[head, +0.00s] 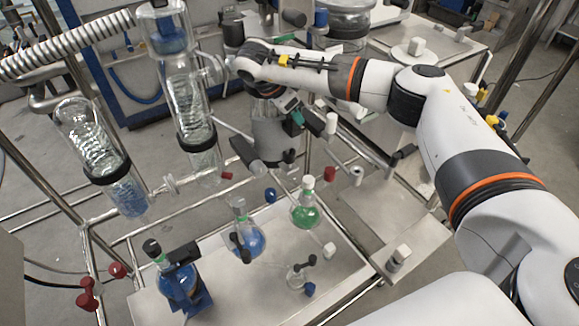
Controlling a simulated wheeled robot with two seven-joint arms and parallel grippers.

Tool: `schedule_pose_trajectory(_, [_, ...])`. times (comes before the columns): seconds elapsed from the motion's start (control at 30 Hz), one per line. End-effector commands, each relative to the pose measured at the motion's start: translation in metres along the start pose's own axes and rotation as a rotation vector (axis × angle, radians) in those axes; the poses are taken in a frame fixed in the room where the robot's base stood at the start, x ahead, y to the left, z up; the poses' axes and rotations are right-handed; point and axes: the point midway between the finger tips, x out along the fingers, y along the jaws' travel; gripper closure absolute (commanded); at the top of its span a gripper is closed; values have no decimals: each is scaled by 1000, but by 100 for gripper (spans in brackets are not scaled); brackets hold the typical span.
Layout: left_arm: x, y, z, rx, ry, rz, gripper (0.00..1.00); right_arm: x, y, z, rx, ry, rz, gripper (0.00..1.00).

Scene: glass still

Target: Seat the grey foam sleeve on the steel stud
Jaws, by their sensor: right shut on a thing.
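My right arm reaches in from the right, and its gripper (312,121) hangs above the steel frame near the middle of the head view. It is shut on a small pale grey piece (331,123), which looks like the foam sleeve. The fingertips are small and partly hidden, so the exact grip is unclear. A short upright grey cylinder (356,175), perhaps the steel stud, stands below and to the right, apart from the held piece. I cannot tell for certain which fitting is the stud. My left gripper is not in view.
Flasks with blue (249,241) and green liquid (305,214) stand on the steel bench (235,290). Tall glass condensers (187,105) rise at the left. Metal rods and clamps crowd the middle. The steel plate (375,215) at right has bare room.

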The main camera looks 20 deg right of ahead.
Motion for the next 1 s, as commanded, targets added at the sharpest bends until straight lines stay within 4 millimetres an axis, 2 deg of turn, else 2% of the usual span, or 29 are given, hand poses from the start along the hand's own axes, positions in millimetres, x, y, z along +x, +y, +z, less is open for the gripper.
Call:
schedule_pose_trajectory(0.47, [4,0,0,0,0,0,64,6,0,-3,-1,0,-1,100])
schedule_pose_trajectory(1.0, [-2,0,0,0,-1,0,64,-4,0,2,0,-1,0,100])
